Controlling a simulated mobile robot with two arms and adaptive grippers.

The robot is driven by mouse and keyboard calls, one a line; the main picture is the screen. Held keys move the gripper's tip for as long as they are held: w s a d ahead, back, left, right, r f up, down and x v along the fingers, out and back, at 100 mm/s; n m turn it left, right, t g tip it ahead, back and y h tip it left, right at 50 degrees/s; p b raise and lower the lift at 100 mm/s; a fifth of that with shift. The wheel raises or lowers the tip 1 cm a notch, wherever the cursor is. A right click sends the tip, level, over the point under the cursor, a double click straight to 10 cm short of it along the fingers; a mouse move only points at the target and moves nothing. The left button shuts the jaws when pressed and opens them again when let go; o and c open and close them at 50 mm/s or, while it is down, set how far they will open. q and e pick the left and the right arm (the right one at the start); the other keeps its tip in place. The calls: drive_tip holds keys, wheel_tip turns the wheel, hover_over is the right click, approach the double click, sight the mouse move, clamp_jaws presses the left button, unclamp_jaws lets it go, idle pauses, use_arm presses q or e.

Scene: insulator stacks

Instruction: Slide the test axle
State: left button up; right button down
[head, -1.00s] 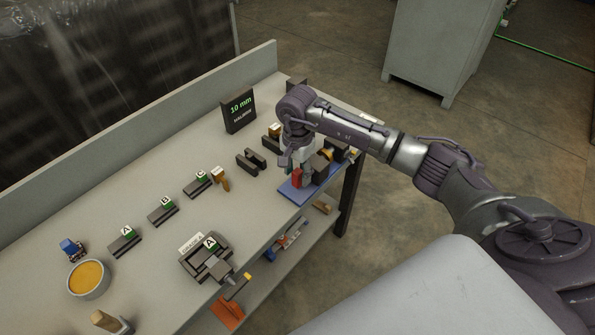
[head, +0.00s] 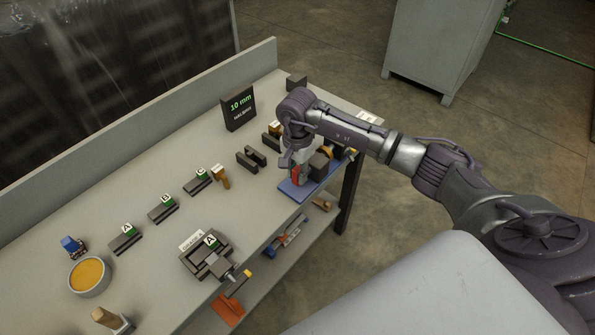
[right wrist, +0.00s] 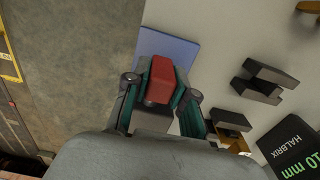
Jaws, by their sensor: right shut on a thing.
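My right gripper (head: 300,172) is over the blue plate (head: 293,193) at the table's right edge. It is shut on a red block (head: 295,174), which also shows between the fingers in the right wrist view (right wrist: 168,80). The blue plate lies beneath it there (right wrist: 165,47). A dark block (head: 319,165) stands on the plate just right of the gripper. I cannot make out the test axle for certain; the wrist and fingers hide part of this spot. My left gripper is not in view.
A dark slotted block (head: 251,159) and the "10 mm HALBRIX" sign (head: 238,108) stand left of my right arm. A dark fixture marked A (head: 207,255) is near the front edge. Several lettered blocks and a bowl (head: 89,277) are farther left. Bare tabletop lies between them.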

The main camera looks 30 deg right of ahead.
drive_tip(key=shift+s+a+f+b, duration=0.15)
drive_tip(key=shift+a+b, duration=0.35)
drive_tip(key=shift+b, duration=0.05)
drive_tip(key=shift+s+a, duration=0.15)
drive_tip(key=shift+a, duration=0.1)
drive_tip(key=c, duration=1)
unclamp_jaws()
drive_tip(key=shift+a+r, duration=0.1)
drive_tip(key=shift+r, duration=0.1)
drive_tip(key=shift+o, duration=0.2)
drive_tip(key=shift+r, duration=0.4)
wheel_tip(320, 180, up, 11)
